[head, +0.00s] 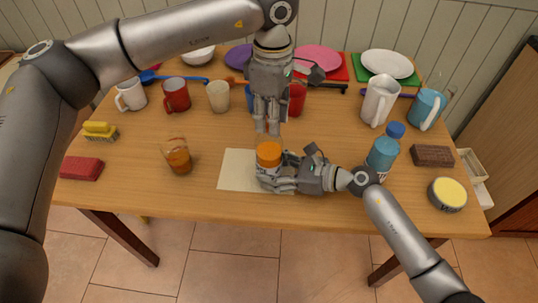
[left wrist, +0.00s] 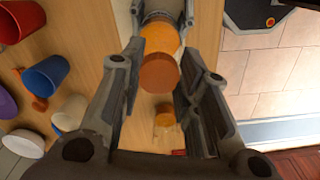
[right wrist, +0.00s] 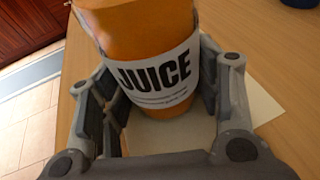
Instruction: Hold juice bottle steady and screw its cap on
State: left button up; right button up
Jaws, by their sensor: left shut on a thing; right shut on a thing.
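The orange juice bottle (head: 268,160) stands upright on a pale mat (head: 236,170) near the table's front. The right wrist view shows its white JUICE label (right wrist: 155,72). My right gripper (head: 270,180) is shut around the bottle's body from the right. My left gripper (head: 268,131) points down at the bottle's top. In the left wrist view, the darker orange cap (left wrist: 160,73) lies between its fingers, in line with the bottle (left wrist: 159,38). The gripper is shut on the cap. Whether the thread is engaged is hidden.
A glass of juice (head: 177,157) stands left of the mat. A blue bottle (head: 382,153), brown block (head: 432,156) and yellow-topped tin (head: 446,194) are at the right. Mugs, cups and plates line the back. A red block (head: 82,168) lies at the left edge.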

pick_arm(q)
jog(key=m, duration=0.8)
jog(key=shift+w, duration=0.1)
jog(key=m, duration=0.4)
jog(key=shift+r, duration=0.1)
jog(key=m, duration=0.4)
jog(key=shift+d, duration=0.1)
jog(key=o, duration=1.1)
jog(key=shift+c, duration=0.2)
